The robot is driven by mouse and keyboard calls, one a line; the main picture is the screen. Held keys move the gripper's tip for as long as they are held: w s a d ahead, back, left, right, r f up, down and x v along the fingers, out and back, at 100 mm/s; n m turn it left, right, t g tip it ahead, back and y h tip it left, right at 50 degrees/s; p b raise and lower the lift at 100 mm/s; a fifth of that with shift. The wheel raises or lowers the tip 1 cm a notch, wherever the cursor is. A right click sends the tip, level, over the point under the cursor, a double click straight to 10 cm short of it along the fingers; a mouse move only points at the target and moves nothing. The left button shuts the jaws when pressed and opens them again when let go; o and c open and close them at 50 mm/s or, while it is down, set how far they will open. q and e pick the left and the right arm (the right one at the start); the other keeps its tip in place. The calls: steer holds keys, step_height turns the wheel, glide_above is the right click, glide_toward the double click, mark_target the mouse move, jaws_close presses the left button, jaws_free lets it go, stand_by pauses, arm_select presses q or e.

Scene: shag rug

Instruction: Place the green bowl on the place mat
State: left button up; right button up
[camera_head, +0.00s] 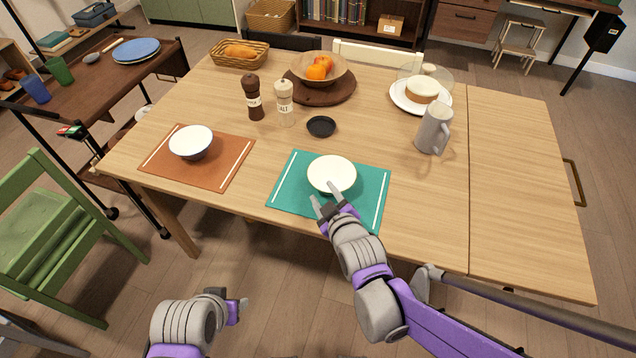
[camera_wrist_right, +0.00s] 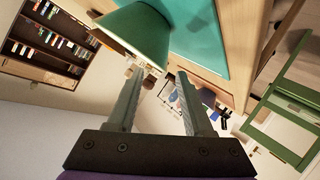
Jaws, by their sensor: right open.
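The green bowl (camera_head: 332,174) has a cream inside in the head view. Its green outside shows in the right wrist view (camera_wrist_right: 140,30). It stands upright over the teal place mat (camera_head: 290,190) and appears to rest on it; the mat also shows in the right wrist view (camera_wrist_right: 203,35). My right gripper (camera_head: 323,197) is open and empty at the bowl's near edge, with its fingertips close to the rim. Its two fingers are apart in the right wrist view (camera_wrist_right: 158,76). My left gripper (camera_head: 242,308) is low, in front of the table; its finger gap is unclear.
A white bowl (camera_head: 191,142) stands on an orange mat (camera_head: 225,160) at the left. Behind are a pepper mill (camera_head: 253,97), a salt mill (camera_head: 285,103) and a small black dish (camera_head: 321,126). A grey mug (camera_head: 434,128) stands right. The table's right end is clear.

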steer(key=v, duration=0.4)
steer(key=shift+s+r+p, duration=0.1)
steer(key=shift+s+p, duration=0.1)
steer(key=shift+p, duration=0.15)
steer(key=s+d+f+m+g+h, duration=0.2)
steer(key=s+d+m+g, duration=0.2)
steer(key=s+d, duration=0.3)
steer(key=s+d+f+m+g+h, duration=0.2)
steer(key=s+d, duration=0.5)
steer(key=s, duration=0.5)
steer(key=f+m+g, duration=0.1)
steer(key=m+g, duration=0.1)
steer(key=m, duration=0.1)
steer(key=shift+s+d+m, duration=0.25)
steer(key=shift+s+m, duration=0.1)
steer(key=shift+m, duration=0.05)
steer(key=shift+s+f, duration=0.1)
steer(key=shift+f, duration=0.05)
